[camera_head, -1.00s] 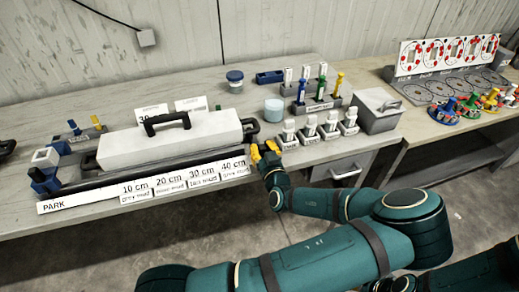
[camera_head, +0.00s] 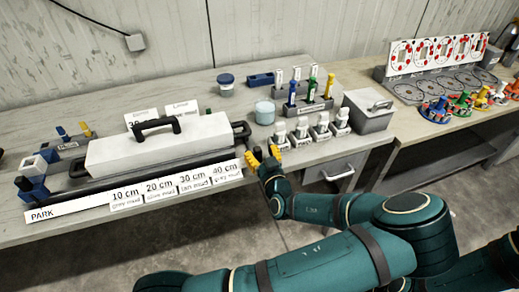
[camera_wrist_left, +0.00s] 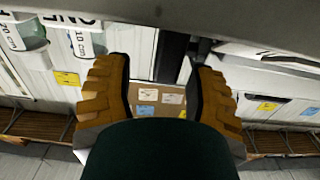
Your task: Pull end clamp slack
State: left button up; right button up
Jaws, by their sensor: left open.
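The long white covered liner box (camera_head: 165,150) with a black top handle lies on the bench in a dark tray. A black end fitting (camera_head: 241,131) shows at its right end, and a blue clamp block (camera_head: 34,166) with a white top is at its left end. My left gripper (camera_head: 263,156) is open at the bench's front edge, just right of the 40 cm label. A small dark knob (camera_head: 258,153) shows between or behind its yellow fingers; contact cannot be told. In the left wrist view the fingers (camera_wrist_left: 160,97) are apart, with a dark upright part (camera_wrist_left: 170,55) beyond them. My right gripper is not in view.
Several white-capped pieces (camera_head: 300,131) stand in a row right of the gripper. A label strip (camera_head: 70,213) runs along the front edge.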

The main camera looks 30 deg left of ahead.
pick_arm(q)
jog(key=v, duration=1)
jog(key=shift+d, duration=0.1)
